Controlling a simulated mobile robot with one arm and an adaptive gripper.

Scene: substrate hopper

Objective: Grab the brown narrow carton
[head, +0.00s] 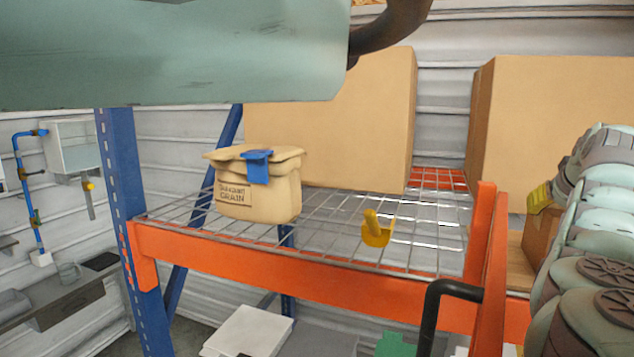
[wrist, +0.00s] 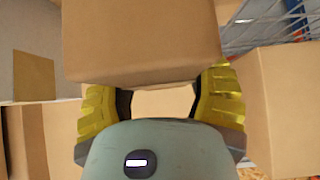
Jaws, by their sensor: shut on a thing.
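In the wrist view, a plain brown carton (wrist: 142,42) sits between the two yellow-padded fingers of my gripper (wrist: 160,98). My gripper is shut on it, with a finger against each side. The carton's top end runs out of the picture. In the head view, a yellow finger of my gripper (head: 540,198) shows at the right, against a brown carton (head: 540,235). My arm and an orange upright hide much of this carton, so its full shape cannot be told there.
An orange-framed wire shelf (head: 300,277) holds a grain tub (head: 262,200) with a blue clip and a yellow scoop (head: 376,232). Large cartons (head: 375,120) (head: 525,110) stand behind. More cartons flank my gripper closely in the wrist view (wrist: 285,100).

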